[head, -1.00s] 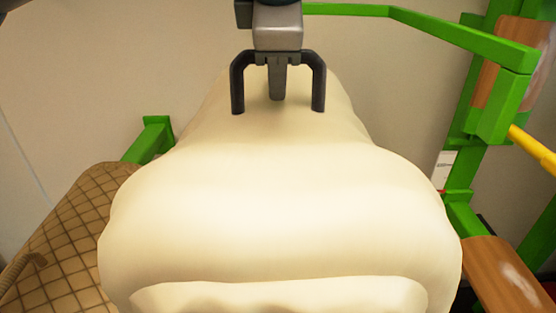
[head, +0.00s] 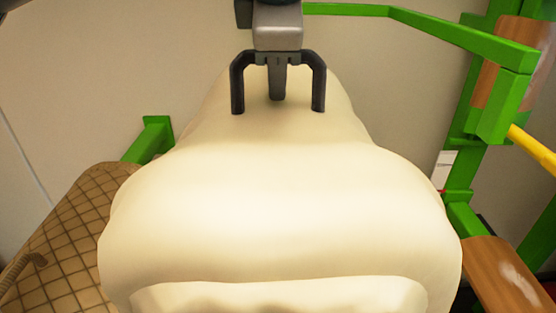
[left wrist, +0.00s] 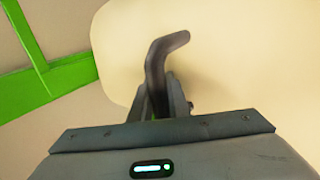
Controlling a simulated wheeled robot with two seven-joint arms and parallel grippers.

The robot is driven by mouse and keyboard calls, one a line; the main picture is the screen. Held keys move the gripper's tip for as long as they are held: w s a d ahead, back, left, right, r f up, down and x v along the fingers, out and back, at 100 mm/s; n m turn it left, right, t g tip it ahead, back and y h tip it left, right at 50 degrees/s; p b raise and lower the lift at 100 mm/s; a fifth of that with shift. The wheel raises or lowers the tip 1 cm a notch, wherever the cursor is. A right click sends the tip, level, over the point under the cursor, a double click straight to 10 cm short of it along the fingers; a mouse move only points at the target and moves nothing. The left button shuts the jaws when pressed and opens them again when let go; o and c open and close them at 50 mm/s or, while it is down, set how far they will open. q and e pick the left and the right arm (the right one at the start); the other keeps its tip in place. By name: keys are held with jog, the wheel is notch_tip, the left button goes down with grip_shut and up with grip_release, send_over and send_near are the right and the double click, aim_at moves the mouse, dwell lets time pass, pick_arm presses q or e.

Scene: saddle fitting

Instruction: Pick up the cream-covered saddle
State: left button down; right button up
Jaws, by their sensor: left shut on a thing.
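The cream-covered saddle (head: 280,210) fills the middle of the head view. A dark handle (head: 236,90), like an upside-down U, stands at its far end. My left gripper (head: 277,85) comes from the top of the head view and is shut on the bar of this handle. In the left wrist view the gripper (left wrist: 165,100) closes around the dark bent handle (left wrist: 160,55), with the cream surface (left wrist: 240,60) behind it. The saddle's underside is hidden. My right gripper is not in view.
A tan quilted pad (head: 85,225) lies at the left. Green frame bars (head: 430,35) run at the upper right, with brown-wrapped parts (head: 510,275) and a yellow bar (head: 532,148). A green bar (head: 150,140) shows behind the saddle at left. A plain wall stands behind.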

pick_arm(q)
jog(key=shift+w+r, duration=0.1)
dwell(0.3)
jog(key=shift+r, duration=0.1)
jog(key=shift+r+b, duration=0.3)
jog(key=shift+r, duration=0.1)
notch_tip(320, 180, up, 9)
jog(key=b, duration=0.2)
jog(key=shift+b, duration=0.4)
dwell(0.3)
